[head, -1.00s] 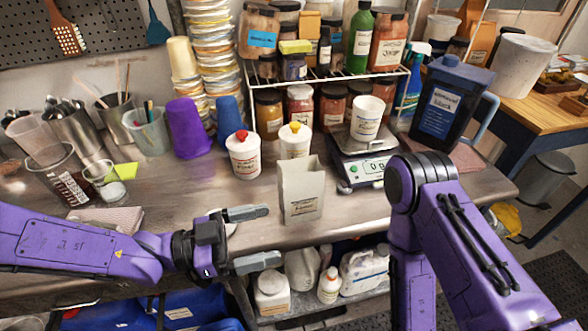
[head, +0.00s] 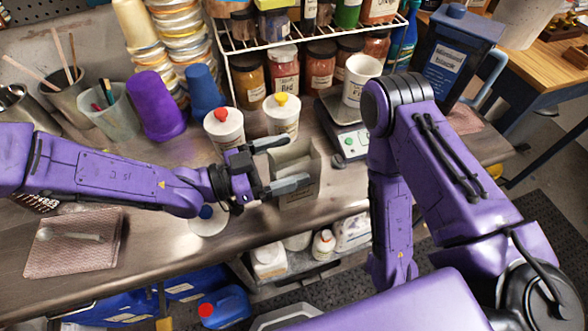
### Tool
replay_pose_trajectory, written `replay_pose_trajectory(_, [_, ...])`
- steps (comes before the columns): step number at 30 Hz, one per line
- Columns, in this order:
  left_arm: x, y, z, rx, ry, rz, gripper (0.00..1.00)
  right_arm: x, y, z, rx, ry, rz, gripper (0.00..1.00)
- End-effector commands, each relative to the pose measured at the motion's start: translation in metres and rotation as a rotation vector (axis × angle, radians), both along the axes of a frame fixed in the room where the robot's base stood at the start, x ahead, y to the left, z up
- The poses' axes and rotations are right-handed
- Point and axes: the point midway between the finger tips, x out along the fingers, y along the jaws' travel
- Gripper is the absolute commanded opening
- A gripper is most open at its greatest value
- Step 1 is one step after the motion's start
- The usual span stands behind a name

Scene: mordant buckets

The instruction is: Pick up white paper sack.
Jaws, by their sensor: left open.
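The white paper sack (head: 303,164) stands upright and open-topped near the front edge of the steel bench. My left gripper (head: 298,161) is open and points right at the sack. One finger shows at the sack's far upper left, the other crosses in front of its near face. The near finger hides part of the sack's front and label. I cannot tell whether either finger touches it. My right arm shows at the right, but its gripper is not in view.
A red-capped tub (head: 224,128) and a yellow-capped tub (head: 283,116) stand just behind the sack. A scale (head: 343,128) bearing a white cup (head: 360,80) is to the right. A folded cloth (head: 75,258) with a spoon lies at the left.

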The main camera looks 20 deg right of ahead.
Motion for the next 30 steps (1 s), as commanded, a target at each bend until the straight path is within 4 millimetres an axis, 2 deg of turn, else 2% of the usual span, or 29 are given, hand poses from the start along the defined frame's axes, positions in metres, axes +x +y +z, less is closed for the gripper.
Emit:
replay_pose_trajectory(1, [0.0, -0.009, 0.003, 0.002, 0.001, -0.003, 0.93, 0.0, 0.0, 0.007, 0.0, 0.0, 0.0, 0.0])
replay_pose_trajectory(4, [0.001, -0.018, 0.001, 0.001, 0.001, -0.001, 0.93, 0.0, 0.0, 0.008, 0.0, 0.0, 0.0, 0.0])
replay_pose_trajectory(10, [0.001, -0.019, 0.0, 0.001, 0.0, 0.0, 0.93, 0.0, 0.0, 0.007, 0.0, 0.0, 0.0, 0.0])
replay_pose_trajectory(11, [0.001, -0.019, 0.0, 0.001, 0.0, 0.0, 0.9, 0.0, 0.0, 0.007, 0.0, 0.0, 0.0, 0.0])
replay_pose_trajectory(18, [0.001, -0.019, 0.0, 0.001, 0.0, 0.0, 0.12, 0.0, 0.0, 0.007, 0.0, 0.0, 0.0, 0.0])
replay_pose_trajectory(19, [0.001, -0.019, 0.0, 0.001, 0.0, 0.0, 0.05, 0.0, 0.0, 0.007, 0.0, 0.0, 0.0, 0.0])
replay_pose_trajectory(30, [0.002, -0.019, 0.008, -0.001, -0.004, 0.001, 0.05, 0.0, 0.0, 0.002, 0.0, 0.0, 0.0, 0.0])
